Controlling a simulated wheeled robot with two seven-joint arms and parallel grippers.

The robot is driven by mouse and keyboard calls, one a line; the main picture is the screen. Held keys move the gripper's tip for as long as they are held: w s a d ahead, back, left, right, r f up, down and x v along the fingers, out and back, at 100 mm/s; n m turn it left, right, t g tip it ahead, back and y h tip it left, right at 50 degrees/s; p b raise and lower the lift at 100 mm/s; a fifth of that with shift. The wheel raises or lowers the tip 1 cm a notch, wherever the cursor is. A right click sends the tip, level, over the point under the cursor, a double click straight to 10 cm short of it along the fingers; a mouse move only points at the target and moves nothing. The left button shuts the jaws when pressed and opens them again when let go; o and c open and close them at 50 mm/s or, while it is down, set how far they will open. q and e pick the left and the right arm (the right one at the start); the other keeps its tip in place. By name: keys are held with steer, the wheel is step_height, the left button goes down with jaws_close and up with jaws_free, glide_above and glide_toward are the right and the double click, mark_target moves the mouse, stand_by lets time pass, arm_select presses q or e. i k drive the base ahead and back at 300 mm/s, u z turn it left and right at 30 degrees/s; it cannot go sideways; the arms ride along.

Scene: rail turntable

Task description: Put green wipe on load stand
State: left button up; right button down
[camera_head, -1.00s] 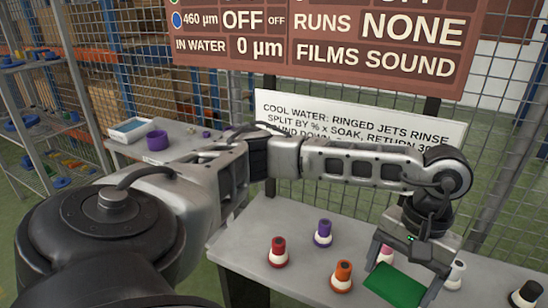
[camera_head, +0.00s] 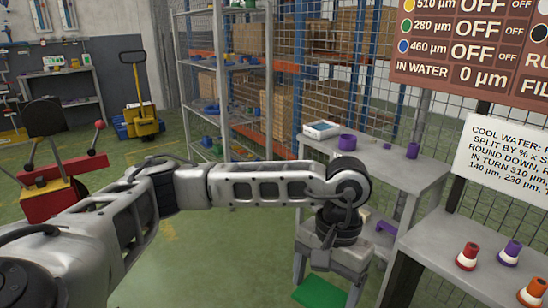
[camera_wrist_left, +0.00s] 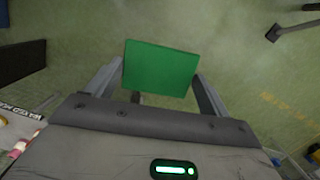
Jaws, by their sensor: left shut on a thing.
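The green wipe (camera_head: 320,292) is a flat green rectangle, low in the head view. My left gripper (camera_head: 332,280) points down and is shut on it. In the left wrist view the green wipe (camera_wrist_left: 160,70) sits between the two fingers of my left gripper (camera_wrist_left: 160,88), with green floor beneath it. The wipe is held in the air in front of a grey table. No surface in view is labelled as the load stand, so I cannot tell which it is. My right gripper is not in view.
The grey table (camera_head: 405,165) carries a blue-and-white box (camera_head: 322,130) and purple parts. A bench (camera_head: 440,255) at right holds red, purple and orange bottles. A red unit with levers (camera_head: 65,180) stands at left. Open floor lies between.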

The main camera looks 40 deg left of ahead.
mark_target(403, 175)
steer(key=u, duration=1.1)
steer(key=i, duration=1.3)
steer(key=z, duration=1.55)
steer(key=i, duration=0.5)
steer(key=z, duration=0.45)
